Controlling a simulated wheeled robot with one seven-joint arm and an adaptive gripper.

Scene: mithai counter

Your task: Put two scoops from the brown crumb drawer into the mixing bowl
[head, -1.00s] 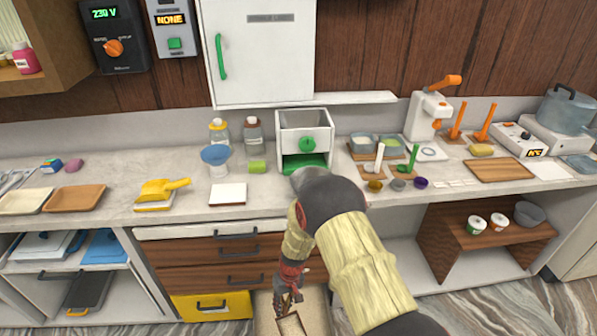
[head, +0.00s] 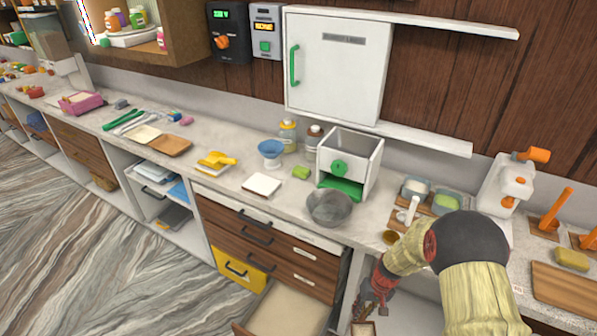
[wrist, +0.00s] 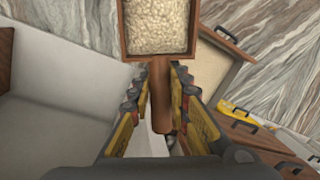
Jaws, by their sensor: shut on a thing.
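My gripper (head: 368,305) is shut on the brown handle (wrist: 160,95) of a square wooden scoop (head: 362,328). In the wrist view the scoop's box (wrist: 190,50) is full of pale, lumpy crumbs (wrist: 158,25). The scoop is right of the open drawer (head: 290,310), below counter height. The drawer also shows in the wrist view (wrist: 212,68), with a plain beige inside; I cannot tell how much crumb is in it. The mixing bowl (head: 329,207), grey and see-through, stands on the counter in front of the white dispenser; its inside looks empty.
The white dispenser (head: 350,160) with a green knob stands behind the bowl. A white square pad (head: 262,185), a blue funnel (head: 271,150) and a yellow scoop (head: 216,160) lie to its left. A small brown cup (head: 390,237) is right of the bowl. A yellow drawer (head: 238,270) is shut.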

